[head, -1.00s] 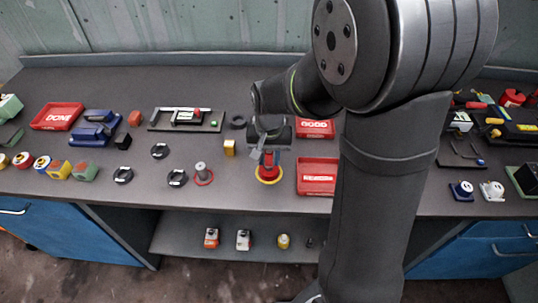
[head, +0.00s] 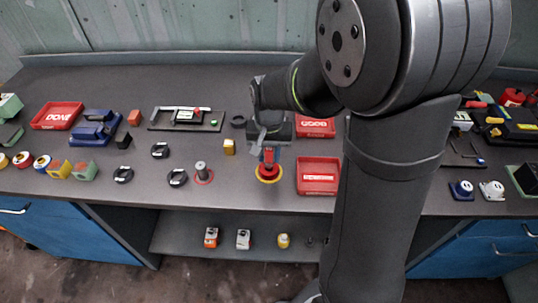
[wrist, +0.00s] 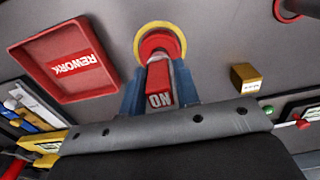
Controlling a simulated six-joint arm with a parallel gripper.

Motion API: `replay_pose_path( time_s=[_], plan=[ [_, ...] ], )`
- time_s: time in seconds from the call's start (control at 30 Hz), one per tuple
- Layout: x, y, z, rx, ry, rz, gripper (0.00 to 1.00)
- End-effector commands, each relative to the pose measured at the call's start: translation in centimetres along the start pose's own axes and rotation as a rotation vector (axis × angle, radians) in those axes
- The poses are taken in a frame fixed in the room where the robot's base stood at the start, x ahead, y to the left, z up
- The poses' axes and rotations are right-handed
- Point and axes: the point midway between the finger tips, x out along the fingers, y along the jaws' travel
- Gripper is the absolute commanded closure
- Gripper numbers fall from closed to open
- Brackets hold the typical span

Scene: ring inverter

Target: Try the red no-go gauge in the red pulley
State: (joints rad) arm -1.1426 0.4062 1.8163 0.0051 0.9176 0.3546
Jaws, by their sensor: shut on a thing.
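My gripper (head: 268,150) is shut on the red no-go gauge (wrist: 158,84), with blue fingers on both sides of its handle; "NO" shows on it. The red pulley (wrist: 145,47) lies on the bench inside a yellow ring (wrist: 178,35), which also shows in the head view (head: 268,181). The gauge is at the pulley, its handle reaching back towards my wrist. The gauge's far end is hidden, so I cannot tell whether it is inside the bore or just above it.
The red REWORK tray (head: 318,190) is close on the right, with the red GOOD tray (head: 316,134) behind. A grey post in a red ring (head: 203,176) and a small yellow block (head: 229,147) stand to the left. Dark labelled parts (head: 177,178) lie further left.

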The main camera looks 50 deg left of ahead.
Motion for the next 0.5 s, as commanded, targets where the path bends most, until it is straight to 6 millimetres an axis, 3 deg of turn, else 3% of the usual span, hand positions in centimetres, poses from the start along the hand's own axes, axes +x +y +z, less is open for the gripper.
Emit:
replay_pose_path(
  time_s=[0.5],
  plan=[
    [-2.7,0.0,-0.1,0.0,0.002,-0.001,0.97]
  ],
)
